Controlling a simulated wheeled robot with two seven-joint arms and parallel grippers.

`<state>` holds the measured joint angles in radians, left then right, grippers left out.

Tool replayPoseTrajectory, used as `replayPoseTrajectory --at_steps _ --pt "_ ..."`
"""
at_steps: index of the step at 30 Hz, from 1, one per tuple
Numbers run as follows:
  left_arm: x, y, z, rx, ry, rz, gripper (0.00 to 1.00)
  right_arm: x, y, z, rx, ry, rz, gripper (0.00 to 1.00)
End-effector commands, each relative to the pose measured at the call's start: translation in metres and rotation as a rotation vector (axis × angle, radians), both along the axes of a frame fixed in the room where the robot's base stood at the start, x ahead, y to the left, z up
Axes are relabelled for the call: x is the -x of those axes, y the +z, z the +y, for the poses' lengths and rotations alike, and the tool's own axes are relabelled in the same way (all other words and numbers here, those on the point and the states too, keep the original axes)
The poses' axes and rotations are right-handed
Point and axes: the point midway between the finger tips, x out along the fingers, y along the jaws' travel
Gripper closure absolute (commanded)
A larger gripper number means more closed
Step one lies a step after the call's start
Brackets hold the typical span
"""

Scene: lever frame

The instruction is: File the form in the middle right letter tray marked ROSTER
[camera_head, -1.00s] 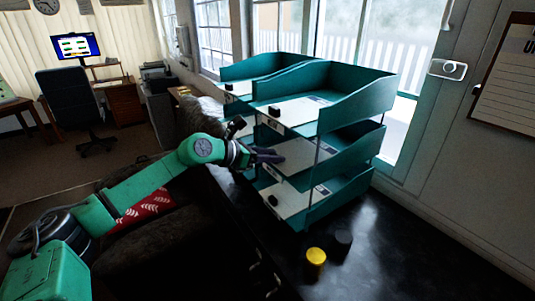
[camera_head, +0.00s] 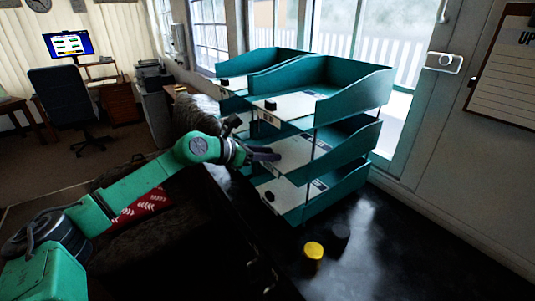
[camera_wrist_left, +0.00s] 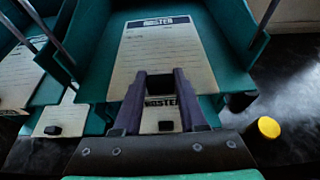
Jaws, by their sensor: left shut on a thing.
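A pale form (camera_wrist_left: 168,55) with a dark header reading ROSTER lies in the middle right teal tray (camera_wrist_left: 232,35), header toward the back. The form also shows in the head view (camera_head: 303,153), under the top right tray. My left gripper (camera_wrist_left: 162,78) reaches over the form's front edge from the front left and is shut on a dark part of it between the fingertips; the fingers hide most of that part. In the head view my left gripper (camera_head: 268,154) is at the middle tray's open front. My right gripper is not in view.
The top right tray (camera_head: 350,88) and bottom right tray (camera_head: 340,192) hold similar sheets with black knobs. Another tray column (camera_head: 275,62) stands to the left. A yellow cylinder (camera_head: 313,250) and a black one (camera_head: 340,232) stand on the dark surface in front. Thin posts flank the middle tray.

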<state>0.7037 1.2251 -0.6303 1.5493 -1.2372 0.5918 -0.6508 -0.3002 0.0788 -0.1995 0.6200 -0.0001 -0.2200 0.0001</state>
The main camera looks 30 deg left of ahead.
Motion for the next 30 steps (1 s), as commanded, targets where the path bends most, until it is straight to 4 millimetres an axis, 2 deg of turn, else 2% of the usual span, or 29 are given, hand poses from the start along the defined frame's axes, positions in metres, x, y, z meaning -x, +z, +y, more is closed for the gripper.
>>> replayPoseTrajectory --at_steps 1,2,4,13,17,20,26,30 --pt "0.0 -0.001 0.0 0.0 0.0 0.0 1.0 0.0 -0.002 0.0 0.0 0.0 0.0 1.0" --pt "0.0 -0.001 0.0 0.001 0.0 -0.001 0.51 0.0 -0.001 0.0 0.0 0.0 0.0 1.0" --pt "0.0 0.0 0.0 0.0 0.0 0.0 0.24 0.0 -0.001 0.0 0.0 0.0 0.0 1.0" --pt "0.0 -0.001 0.0 -0.001 0.0 0.001 0.24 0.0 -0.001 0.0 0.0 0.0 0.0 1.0" --pt "0.006 -0.002 0.004 -0.002 0.001 0.0 0.24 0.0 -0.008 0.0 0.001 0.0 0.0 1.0" --pt "0.017 0.0 0.012 -0.004 0.002 0.0 0.24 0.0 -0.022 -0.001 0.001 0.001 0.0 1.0" --pt "0.05 0.01 0.029 -0.008 0.002 0.002 0.24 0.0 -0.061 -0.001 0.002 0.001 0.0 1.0" --pt "0.069 0.018 0.041 -0.007 0.004 0.0 0.24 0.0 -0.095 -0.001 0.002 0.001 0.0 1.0"
